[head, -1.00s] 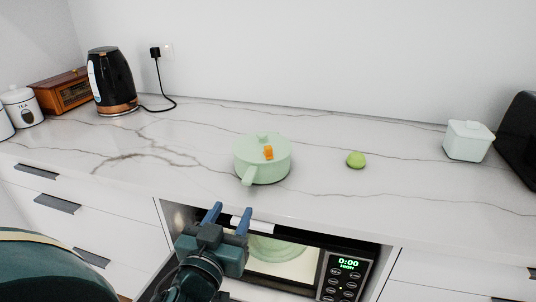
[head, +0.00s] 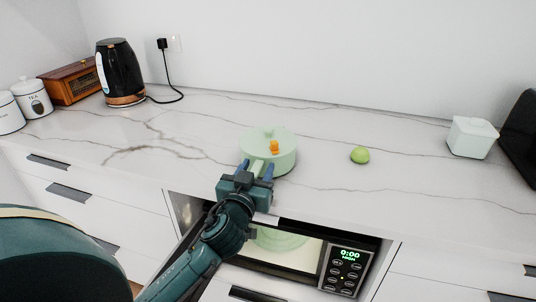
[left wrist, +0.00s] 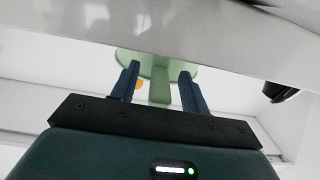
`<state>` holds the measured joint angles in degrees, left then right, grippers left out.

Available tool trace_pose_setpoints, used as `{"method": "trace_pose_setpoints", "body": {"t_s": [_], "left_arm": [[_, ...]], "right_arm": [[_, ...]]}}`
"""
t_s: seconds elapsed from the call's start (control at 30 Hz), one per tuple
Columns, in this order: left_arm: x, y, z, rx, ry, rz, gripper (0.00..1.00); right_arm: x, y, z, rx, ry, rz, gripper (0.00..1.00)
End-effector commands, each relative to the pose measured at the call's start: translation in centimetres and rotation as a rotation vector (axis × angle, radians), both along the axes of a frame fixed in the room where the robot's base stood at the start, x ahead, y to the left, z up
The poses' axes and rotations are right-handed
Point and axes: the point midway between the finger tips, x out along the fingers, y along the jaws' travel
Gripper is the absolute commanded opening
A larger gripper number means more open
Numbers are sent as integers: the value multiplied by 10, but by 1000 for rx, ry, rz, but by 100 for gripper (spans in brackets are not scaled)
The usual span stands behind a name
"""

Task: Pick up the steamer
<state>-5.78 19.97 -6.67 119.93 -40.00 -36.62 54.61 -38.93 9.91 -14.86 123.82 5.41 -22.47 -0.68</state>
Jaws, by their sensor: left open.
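In the left wrist view the green handle (left wrist: 159,90) lies between the two fingers, with visible gaps on both sides, and the pot body (left wrist: 155,60) is beyond. The fingers partly hide the handle in the head view. My right gripper is not in view.
A green lime-like fruit (head: 360,155) and a white lidded box (head: 470,138) stand to the right. A black kettle (head: 119,75) stands at the left. A microwave (head: 346,272) is below the counter edge.

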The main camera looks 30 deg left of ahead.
Motion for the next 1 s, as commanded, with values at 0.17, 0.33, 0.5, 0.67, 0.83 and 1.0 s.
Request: {"method": "trace_pose_setpoints", "body": {"t_s": [0.17,0.33,0.5,0.67,0.83,1.0], "left_arm": [[4,1,0,0,0,0,45],[4,1,0,0,0,0,40],[4,1,0,0,0,0,26],[3,1,0,0,0,0,13],[3,1,0,0,1,0,0],[4,1,2,2,-6,-1,0]], "right_arm": [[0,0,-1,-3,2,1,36],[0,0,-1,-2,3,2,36],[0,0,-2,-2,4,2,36],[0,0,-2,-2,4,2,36],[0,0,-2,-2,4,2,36],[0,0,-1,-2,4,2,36]]}}
